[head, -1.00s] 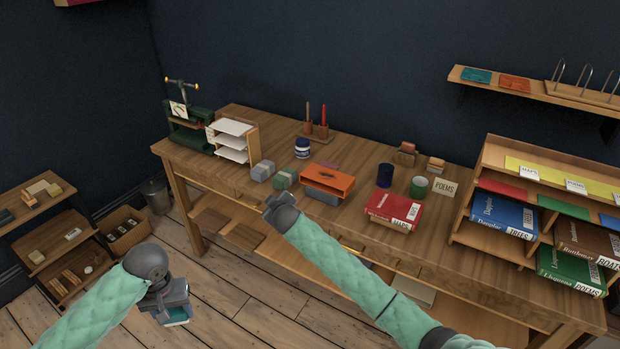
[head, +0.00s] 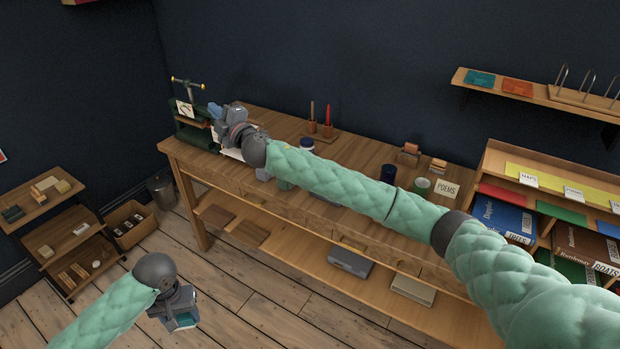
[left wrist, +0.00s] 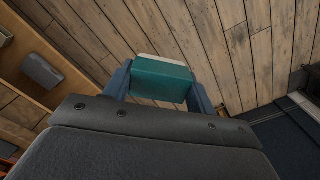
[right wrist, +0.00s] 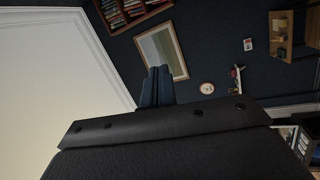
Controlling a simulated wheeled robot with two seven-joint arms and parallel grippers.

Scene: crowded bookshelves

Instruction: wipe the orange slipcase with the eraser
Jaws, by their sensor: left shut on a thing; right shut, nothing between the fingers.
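My left gripper (head: 182,322) is low at the lower left, over the floor in front of the workbench. It is shut on a teal eraser with a pale layer (left wrist: 160,80), which shows clearly between the fingers in the left wrist view. My right gripper (head: 214,110) is up at the far left end of the bench, near the green press. Its fingers are together and empty in the right wrist view (right wrist: 156,88). The orange slipcase is hidden in the head view behind my right arm, which crosses over the bench.
The wooden workbench (head: 400,165) holds a green press (head: 190,128), a dark blue cup (head: 388,173), a green cup (head: 420,186) and a POEMS card (head: 446,189). A book rack (head: 480,160) stands at right. A low shelf (head: 55,215) and box (head: 128,224) stand at left. Wooden floor lies clear between.

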